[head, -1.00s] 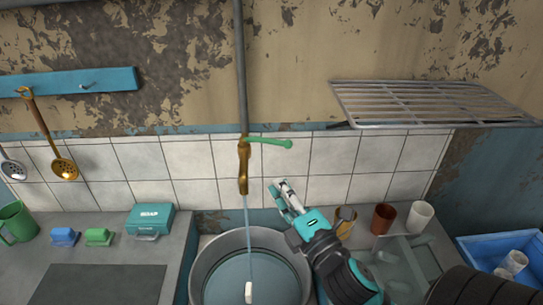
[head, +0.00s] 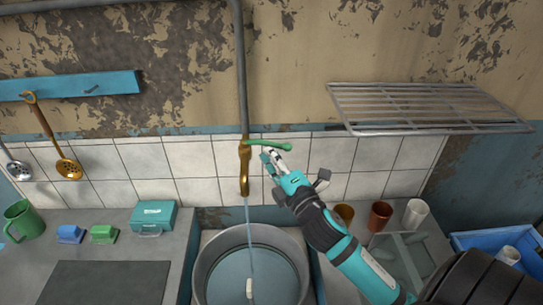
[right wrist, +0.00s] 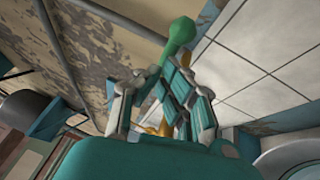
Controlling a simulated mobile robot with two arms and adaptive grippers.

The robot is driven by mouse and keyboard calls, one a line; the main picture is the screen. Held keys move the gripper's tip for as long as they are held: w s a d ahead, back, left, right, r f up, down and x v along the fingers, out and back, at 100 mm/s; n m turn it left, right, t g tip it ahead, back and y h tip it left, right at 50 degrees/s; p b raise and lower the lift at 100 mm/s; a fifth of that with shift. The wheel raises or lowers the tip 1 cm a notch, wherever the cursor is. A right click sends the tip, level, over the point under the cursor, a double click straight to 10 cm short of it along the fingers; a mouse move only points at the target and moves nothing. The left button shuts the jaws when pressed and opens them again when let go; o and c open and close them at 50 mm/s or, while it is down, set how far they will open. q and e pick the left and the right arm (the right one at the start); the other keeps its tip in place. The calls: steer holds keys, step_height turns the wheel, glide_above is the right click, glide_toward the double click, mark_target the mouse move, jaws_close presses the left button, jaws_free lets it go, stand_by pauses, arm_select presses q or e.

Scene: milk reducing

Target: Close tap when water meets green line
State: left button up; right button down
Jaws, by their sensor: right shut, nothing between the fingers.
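The brass tap (head: 244,168) on the wall has a green lever handle (head: 272,143) pointing right. Water (head: 248,215) runs from it into a large grey pot (head: 203,258) in the sink. The pot holds water (head: 225,280) with a small white object (head: 249,288) in it. I cannot make out a green line. My right gripper (head: 270,156) is shut and empty, just below the handle; contact is unclear. In the right wrist view, the handle's green knob (right wrist: 182,32) shows beyond the shut fingers (right wrist: 175,85). My left gripper is not in view.
A metal rack (head: 425,107) juts from the wall at right. Several cups, including a brown one (head: 380,215), stand right of the sink near a blue crate (head: 480,241). A teal soap box (head: 153,214), sponges and a green mug (head: 25,220) stand left.

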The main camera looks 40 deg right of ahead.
mark_target(280, 147)
steer(key=shift+w+d+n+y+p, duration=0.2)
steer(key=shift+d+n+y+p, duration=0.15)
steer(key=shift+d+n+y, duration=0.5)
steer(key=shift+w+d+y, duration=0.45)
steer(key=shift+w+d, duration=0.1)
steer(key=shift+d, duration=0.35)
steer(key=shift+a, duration=0.1)
steer(key=shift+f, duration=0.1)
